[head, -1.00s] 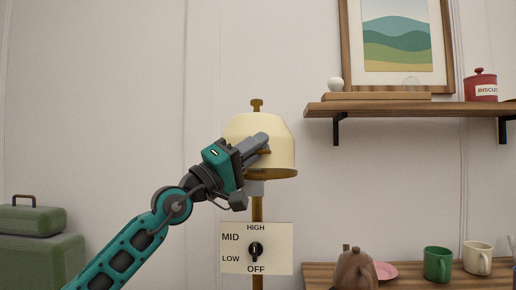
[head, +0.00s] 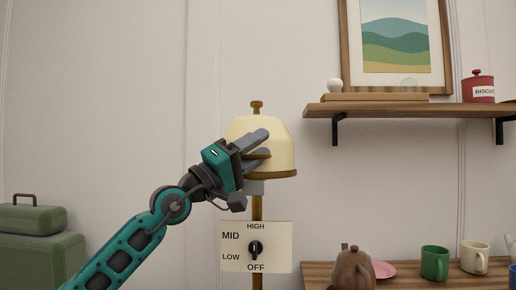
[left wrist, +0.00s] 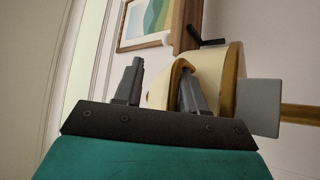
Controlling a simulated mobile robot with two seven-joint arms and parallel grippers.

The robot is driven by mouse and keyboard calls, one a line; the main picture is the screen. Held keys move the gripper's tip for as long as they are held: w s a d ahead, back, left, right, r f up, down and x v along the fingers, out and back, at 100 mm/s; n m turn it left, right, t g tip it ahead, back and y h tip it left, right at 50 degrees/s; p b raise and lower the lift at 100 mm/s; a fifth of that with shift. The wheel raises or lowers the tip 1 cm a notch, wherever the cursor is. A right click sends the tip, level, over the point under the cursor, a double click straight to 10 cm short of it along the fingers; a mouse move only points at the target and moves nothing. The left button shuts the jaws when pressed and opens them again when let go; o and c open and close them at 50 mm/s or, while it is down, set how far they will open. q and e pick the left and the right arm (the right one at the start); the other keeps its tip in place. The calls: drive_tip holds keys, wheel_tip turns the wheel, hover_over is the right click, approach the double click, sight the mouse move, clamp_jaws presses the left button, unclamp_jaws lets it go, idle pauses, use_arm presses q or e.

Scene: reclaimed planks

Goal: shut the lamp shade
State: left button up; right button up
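The lamp shade (head: 277,130) is a cream dome with a brass rim along its bottom and a brass knob on top. It sits upright on a brass pole (head: 257,208). A small brass tab (head: 259,154) stands out at its front. My left gripper (head: 266,143) is at the shade's front left, its two fingers spread apart, with the tab between them. In the left wrist view one finger is clear of the shade (left wrist: 229,72) and the other overlaps it; I cannot tell whether it touches. My right gripper is not in view.
A dial panel (head: 278,235) with a black knob is by the pole. A wooden shelf (head: 400,110) with a biscuit tin (head: 479,90) is at upper right. A brown teapot (head: 353,268), green mug (head: 435,263) and cream mug (head: 474,257) stand below. Green cases (head: 40,250) are at left.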

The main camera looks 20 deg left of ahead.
use_arm(q)
drive_tip(key=shift+w+f, duration=0.3)
drive_tip(key=shift+f, duration=0.7)
drive_tip(key=r+b+v, duration=0.1)
drive_tip(key=v, duration=1.1)
drive_tip(key=shift+s+a+r, duration=0.2)
drive_tip(key=shift+s+a, duration=0.05)
drive_tip(key=shift+s, duration=0.35)
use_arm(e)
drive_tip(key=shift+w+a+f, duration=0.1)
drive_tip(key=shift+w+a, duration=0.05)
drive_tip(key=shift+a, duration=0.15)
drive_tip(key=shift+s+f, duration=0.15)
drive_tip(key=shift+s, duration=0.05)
use_arm(q)
drive_tip(key=shift+f, duration=0.1)
